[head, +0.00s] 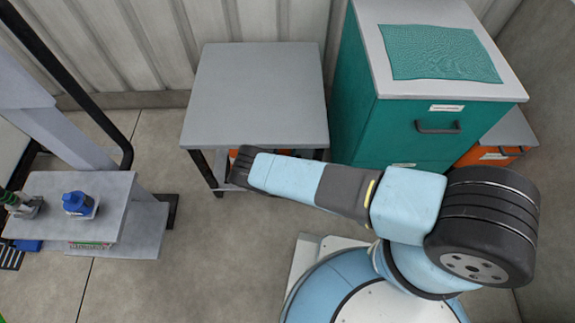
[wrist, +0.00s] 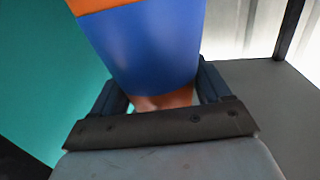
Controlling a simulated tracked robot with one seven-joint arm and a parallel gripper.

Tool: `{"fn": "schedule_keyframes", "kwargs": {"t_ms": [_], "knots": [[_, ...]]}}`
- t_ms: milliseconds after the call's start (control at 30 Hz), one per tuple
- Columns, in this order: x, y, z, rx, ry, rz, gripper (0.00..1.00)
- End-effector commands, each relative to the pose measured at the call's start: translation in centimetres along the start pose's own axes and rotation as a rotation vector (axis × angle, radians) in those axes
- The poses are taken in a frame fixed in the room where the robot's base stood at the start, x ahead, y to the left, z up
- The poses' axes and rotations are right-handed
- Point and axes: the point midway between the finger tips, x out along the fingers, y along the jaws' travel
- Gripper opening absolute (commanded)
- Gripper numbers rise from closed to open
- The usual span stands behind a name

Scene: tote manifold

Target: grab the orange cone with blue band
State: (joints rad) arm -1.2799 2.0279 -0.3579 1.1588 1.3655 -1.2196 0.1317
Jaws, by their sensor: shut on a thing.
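The orange cone with blue band (wrist: 145,50) fills the upper middle of the wrist view, close to the camera. Its wide blue band shows, with orange above it and an orange-brown part below between the fingers. My gripper (wrist: 162,92) is shut on the cone, with one dark finger on each side of it. The rest of the cone is cut off by the top of the wrist view. In the head view my arm covers the gripper, and I cannot make out the cone there.
A grey table (head: 258,95) with a bare top stands by the wall. A teal cabinet (head: 385,130) with a teal mat (head: 440,55) stands to its right. An orange drawer (head: 490,155) is beside it.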

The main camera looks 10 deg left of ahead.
Motion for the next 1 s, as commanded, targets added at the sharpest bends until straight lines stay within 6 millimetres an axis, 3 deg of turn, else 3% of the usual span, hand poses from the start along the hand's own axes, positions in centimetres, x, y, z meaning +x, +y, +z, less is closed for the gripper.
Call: {"fn": "schedule_keyframes", "kwargs": {"t_ms": [500,767,1000], "knots": [[0.1,0.0,-0.1,0.001,0.001,0.001,0.05],[0.1,0.0,-0.2,0.001,0.001,0.001,0.05],[0.0,0.0,-2.5,0.001,0.002,0.002,0.05]]}}
